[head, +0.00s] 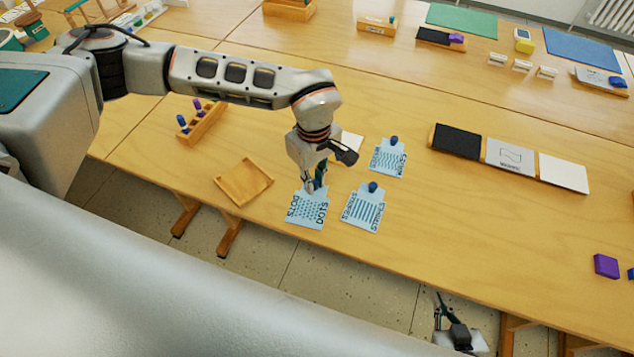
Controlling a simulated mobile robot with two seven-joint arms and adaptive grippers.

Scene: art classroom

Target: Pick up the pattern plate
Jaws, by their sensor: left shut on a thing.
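Three light blue pattern plates with dark blue knobs are near the middle of the table. The dots plate (306,211) is under my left gripper (314,187), which points down and is shut on its knob. The knob is mostly hidden by the fingers, and I cannot tell whether this plate is clear of the table. The stripes plate (363,211) lies just to its right. A third plate (387,160) with a wavy-looking pattern lies behind the stripes plate. My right gripper (440,302) is low at the table's front edge, away from the plates; its finger opening is unclear.
An empty wooden tray (243,183) lies left of the dots plate. A wooden block with pegs (203,123) stands behind it. A white sheet (347,147) is partly hidden by my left gripper. A row of black, grey and white panels (510,157) and a purple block (606,266) are at right.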

